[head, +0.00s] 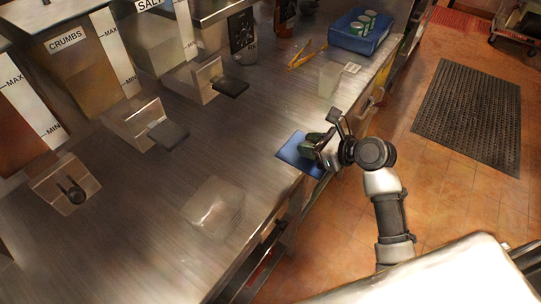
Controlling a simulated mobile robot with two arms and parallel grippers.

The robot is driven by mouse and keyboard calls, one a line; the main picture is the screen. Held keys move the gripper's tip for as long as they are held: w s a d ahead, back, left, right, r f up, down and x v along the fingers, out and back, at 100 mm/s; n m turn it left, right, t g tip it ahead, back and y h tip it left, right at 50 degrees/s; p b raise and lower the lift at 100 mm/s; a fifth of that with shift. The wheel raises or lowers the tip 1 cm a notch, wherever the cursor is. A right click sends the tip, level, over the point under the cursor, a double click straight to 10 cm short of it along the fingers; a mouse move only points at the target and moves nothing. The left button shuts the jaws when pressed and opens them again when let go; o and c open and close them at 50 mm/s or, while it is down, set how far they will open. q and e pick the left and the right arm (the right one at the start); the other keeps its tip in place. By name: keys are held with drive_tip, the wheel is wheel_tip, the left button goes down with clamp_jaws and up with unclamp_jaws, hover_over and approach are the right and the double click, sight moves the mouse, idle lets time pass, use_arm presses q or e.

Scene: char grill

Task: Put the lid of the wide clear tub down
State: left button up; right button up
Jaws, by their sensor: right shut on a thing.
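The wide clear tub (214,206) stands on the steel counter near its front edge, and it looks see-through and empty. A flat blue square lid (292,153) is farther along the counter edge, to the right of and beyond the tub. My right gripper (318,146) comes in from the right and is shut at the lid's right side. The fingers and a dark greenish part hide that side of the lid. I cannot tell whether the lid touches the counter. My left gripper is out of view.
Several dispensers, one labelled CRUMBS (67,40), line the back of the steel counter (130,225). Yellow tongs (304,57), a smaller clear container (329,79) and a blue bin (358,40) with cans stand farther along. Counter between tub and dispensers is clear. A black mat (470,112) lies on the floor.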

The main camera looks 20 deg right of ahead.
drive_tip(key=shift+w+a, duration=0.1)
drive_tip(key=shift+w, duration=0.25)
drive_tip(key=x, duration=0.6)
drive_tip(key=f+p+x, duration=0.1)
drive_tip(key=x, duration=0.6)
drive_tip(key=shift+s+d+f, duration=0.15)
drive_tip(key=shift+s+d, duration=0.1)
drive_tip(key=shift+d, duration=0.05)
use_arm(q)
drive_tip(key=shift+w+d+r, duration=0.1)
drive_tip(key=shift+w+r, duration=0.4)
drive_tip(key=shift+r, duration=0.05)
use_arm(e)
drive_tip(key=shift+f, duration=2)
drive_tip(key=shift+f, duration=0.1)
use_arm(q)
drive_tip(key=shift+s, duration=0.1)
use_arm(e)
drive_tip(key=o, duration=0.9)
drive_tip(key=shift+s, duration=0.1)
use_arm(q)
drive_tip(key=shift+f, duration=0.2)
use_arm(e)
drive_tip(key=v, duration=1.2)
